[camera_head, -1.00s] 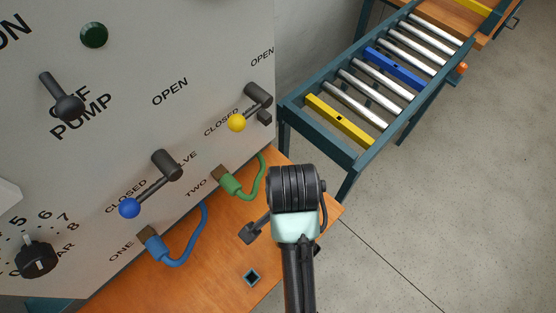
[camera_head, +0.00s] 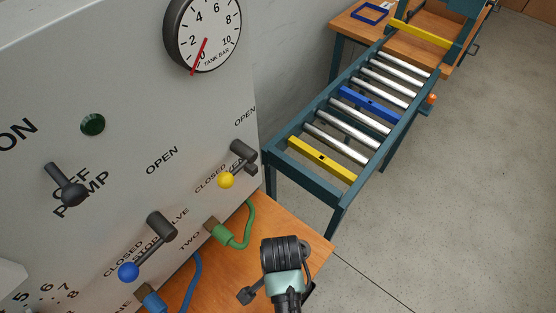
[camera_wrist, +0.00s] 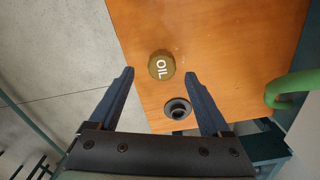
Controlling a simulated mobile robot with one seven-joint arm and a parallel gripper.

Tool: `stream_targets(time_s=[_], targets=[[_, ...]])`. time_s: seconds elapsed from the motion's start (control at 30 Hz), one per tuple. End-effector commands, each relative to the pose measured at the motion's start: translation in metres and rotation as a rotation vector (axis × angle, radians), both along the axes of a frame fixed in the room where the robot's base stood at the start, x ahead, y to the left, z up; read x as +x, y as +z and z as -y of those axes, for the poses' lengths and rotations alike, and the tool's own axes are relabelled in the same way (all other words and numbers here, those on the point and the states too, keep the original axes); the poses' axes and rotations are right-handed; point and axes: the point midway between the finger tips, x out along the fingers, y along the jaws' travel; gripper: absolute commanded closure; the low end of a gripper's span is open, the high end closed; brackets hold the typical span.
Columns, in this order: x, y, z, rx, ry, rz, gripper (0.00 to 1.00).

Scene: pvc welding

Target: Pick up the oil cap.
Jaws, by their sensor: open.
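The oil cap (camera_wrist: 161,65) is a round brass-coloured cap marked "OIL". In the wrist view it sits on the orange wooden top, near its left edge. My gripper (camera_wrist: 159,74) is open, its two dark fingers spread left and right of the cap in the picture. Nothing is held between them. I cannot tell how high the fingertips are above the wood. A dark round port (camera_wrist: 177,107) lies just below the cap in that view, apart from it. In the head view my arm hides the cap.
A grey panel (camera_head: 110,75) with levers and a tank gauge (camera_head: 203,32) rises at left. A green hose (camera_head: 243,227) and a blue hose (camera_head: 189,285) reach the wooden top (camera_head: 285,222). A roller conveyor (camera_head: 275,182) stands behind. Floor at right is clear.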

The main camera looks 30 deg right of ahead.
Motion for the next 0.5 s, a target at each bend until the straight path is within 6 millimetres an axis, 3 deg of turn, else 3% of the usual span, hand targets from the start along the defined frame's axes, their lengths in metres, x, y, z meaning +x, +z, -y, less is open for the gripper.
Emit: stream_targets(time_s=[0.23,0.5], targets=[[0.001,-0.032,-0.001,0.000,-0.001,-0.002,0.19],[0.002,-0.038,-0.001,-0.001,-0.001,0.001,0.19]])
